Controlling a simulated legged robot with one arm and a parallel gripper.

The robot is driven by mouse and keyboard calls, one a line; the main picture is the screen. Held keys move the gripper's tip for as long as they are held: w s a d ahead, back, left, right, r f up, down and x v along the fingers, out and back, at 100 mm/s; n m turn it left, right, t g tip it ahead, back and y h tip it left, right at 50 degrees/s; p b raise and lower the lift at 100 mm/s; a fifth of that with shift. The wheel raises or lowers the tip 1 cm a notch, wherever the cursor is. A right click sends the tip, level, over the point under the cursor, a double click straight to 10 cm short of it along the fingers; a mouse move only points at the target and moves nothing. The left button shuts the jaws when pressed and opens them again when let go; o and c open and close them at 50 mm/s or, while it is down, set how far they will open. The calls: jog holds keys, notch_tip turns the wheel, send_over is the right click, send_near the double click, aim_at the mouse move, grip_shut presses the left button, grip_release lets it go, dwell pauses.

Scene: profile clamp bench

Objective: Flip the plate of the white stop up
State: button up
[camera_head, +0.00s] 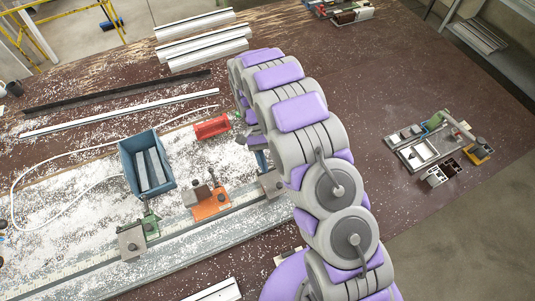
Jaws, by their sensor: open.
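I cannot make out a white stop for certain. Along the metal rail (185,257) stand a green stop (150,218) with a grey plate (131,241), an orange stop (212,207) with a grey block, and a third stop with a grey plate (271,184) and a bluish part (262,160), partly behind my arm. My gripper (254,142) shows only in part, beside my arm and just above that third stop. It is open, and its fingertips are hard to see. Any contact with the stop is hidden.
A blue bin (128,165) holding grey profiles stands left of the orange stop. A red block (212,127) lies behind it. Long profiles (120,113) lie across the back. A small fixture (430,145) sits at right. White chips cover the left bench; its right middle is mostly clear.

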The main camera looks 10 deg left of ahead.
jog(key=s+d, duration=0.3)
jog(key=s, duration=0.4)
jog(key=shift+d+r, duration=0.3)
jog(key=shift+r, duration=0.1)
dwell(0.3)
